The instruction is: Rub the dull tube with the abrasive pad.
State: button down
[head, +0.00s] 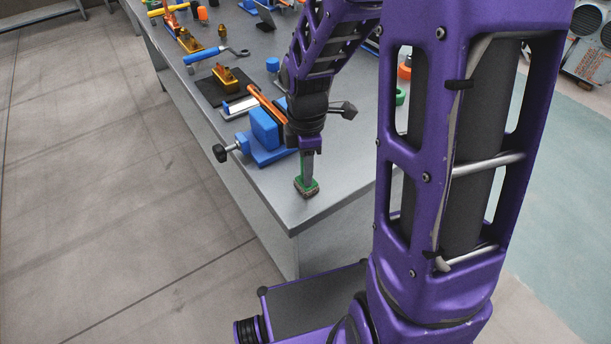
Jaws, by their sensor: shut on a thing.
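My gripper (308,171) points down over the near corner of the bench. It is shut on the abrasive pad (306,188), a small green block with a brownish underside, low at the bench top; I cannot tell whether the pad touches it. A copper-orange tube (264,103) lies slantwise by the blue vise (265,129), behind and left of my gripper. My wrist hides the tube's near end, and its dullness is too small to judge.
The grey bench (330,190) has bare room around the pad, with its corner edge close in front. Further back are a blue-handled tool (205,56), a brass fitting on a dark mat (226,78), a green ring (400,97) and an orange item (404,72).

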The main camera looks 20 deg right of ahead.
jog(key=shift+r, duration=0.1)
jog(key=shift+r+p, duration=2.75)
jog(key=shift+r, duration=0.7)
jog(key=shift+s+f, duration=0.1)
